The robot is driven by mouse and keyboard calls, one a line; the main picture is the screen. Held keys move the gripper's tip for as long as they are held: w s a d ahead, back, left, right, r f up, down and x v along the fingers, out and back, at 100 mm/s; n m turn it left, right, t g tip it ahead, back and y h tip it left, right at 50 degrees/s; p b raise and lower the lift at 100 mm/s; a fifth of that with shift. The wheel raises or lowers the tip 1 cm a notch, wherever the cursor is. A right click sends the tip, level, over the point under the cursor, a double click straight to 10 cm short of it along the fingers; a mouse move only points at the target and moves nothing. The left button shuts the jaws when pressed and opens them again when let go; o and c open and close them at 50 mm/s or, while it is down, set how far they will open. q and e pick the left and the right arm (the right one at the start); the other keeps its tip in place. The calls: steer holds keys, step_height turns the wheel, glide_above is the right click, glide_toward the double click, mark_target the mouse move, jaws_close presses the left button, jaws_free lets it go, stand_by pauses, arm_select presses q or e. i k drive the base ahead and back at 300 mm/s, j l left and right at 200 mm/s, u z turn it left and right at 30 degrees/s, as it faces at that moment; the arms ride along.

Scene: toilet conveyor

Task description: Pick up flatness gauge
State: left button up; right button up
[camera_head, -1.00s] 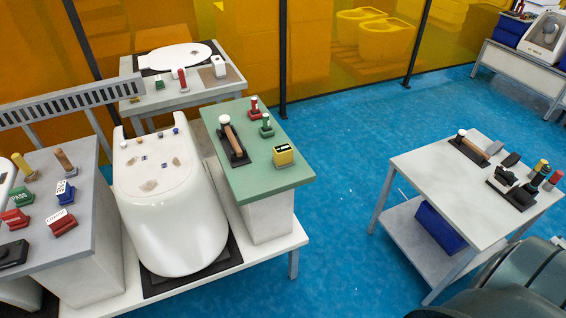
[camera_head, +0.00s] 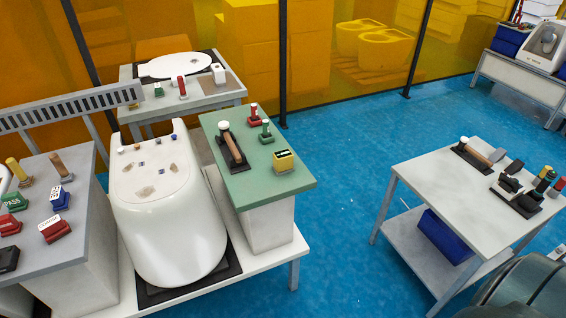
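No item is clearly readable as the flatness gauge, so I cannot tell which tool it is. A yellow block with a dark top (camera_head: 283,161) sits near the front right of the green-topped bench (camera_head: 240,183). A wooden-handled tool on a black base (camera_head: 231,148) lies at that bench's left side. A similar wooden-handled tool (camera_head: 479,155) lies on the white table (camera_head: 440,180) at the right. Neither of my grippers shows in the view.
A white toilet (camera_head: 175,235) stands left of the green-topped bench. A grey bench (camera_head: 85,210) at the left holds stamps and posts. A back table (camera_head: 205,98) holds a white lid. Blue floor (camera_head: 335,200) lies open between the green bench and white table.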

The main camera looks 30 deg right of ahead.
mark_target(283, 160)
steer(key=i, duration=1.05)
steer(key=z, duration=1.9)
